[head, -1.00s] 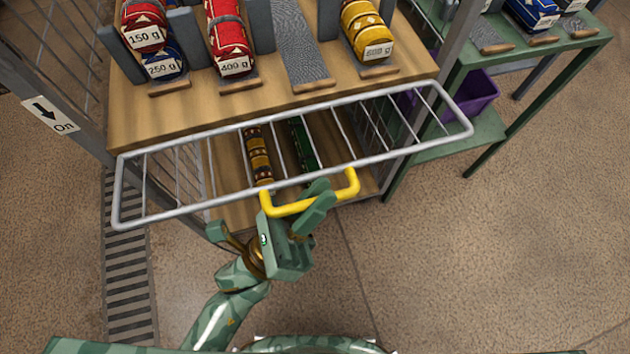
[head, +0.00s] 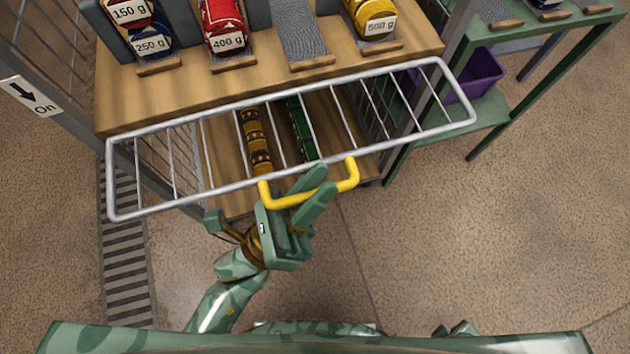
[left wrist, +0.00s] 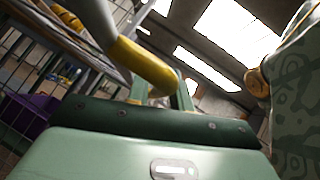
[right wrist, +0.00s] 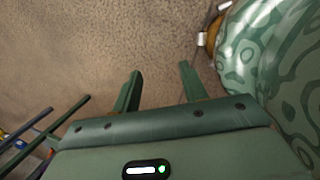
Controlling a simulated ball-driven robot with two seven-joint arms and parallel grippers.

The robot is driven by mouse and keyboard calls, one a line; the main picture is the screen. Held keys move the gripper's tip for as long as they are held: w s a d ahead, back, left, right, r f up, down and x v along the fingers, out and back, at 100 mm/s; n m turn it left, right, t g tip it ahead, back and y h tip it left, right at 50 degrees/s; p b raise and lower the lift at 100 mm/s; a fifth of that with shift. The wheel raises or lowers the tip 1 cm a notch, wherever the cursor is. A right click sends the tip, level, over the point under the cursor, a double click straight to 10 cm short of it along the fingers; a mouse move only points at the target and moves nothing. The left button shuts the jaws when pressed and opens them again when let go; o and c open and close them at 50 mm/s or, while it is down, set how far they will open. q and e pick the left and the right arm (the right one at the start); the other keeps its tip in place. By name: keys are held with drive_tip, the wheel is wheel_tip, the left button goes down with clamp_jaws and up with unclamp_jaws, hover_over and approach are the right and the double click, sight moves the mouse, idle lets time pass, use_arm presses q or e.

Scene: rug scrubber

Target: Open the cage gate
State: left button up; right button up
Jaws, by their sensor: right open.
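The cage gate (head: 222,184) is a pale metal frame with thin bars, tilted out in front of the wooden shelf unit in the head view. Its yellow handle (head: 337,188) is on the near edge and also shows in the left wrist view (left wrist: 146,68). My left gripper (head: 314,190) has one finger on each side of the handle's bar and looks shut on it; the contact is partly hidden. My right gripper (right wrist: 158,88) is open and empty over bare floor in the right wrist view.
Weighted bags, one a red 400 g bag (head: 222,22), stand on the wooden top (head: 190,88). Rolled rugs, one brown and yellow (head: 257,140), lie below. A green table (head: 540,75) and purple bin (head: 480,75) are at right. The floor (head: 480,230) in front is clear.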

idle(0.4)
use_arm(q)
drive_tip(key=shift+s+a+f, duration=0.25)
drive_tip(key=shift+s+f, duration=0.05)
drive_tip(key=shift+f, duration=0.05)
drive_tip(key=v, duration=1.5)
use_arm(e)
drive_tip(key=shift+s+f, duration=0.1)
drive_tip(key=shift+f, duration=0.1)
use_arm(q)
drive_tip(key=shift+a, duration=0.15)
use_arm(e)
drive_tip(key=shift+s, duration=0.25)
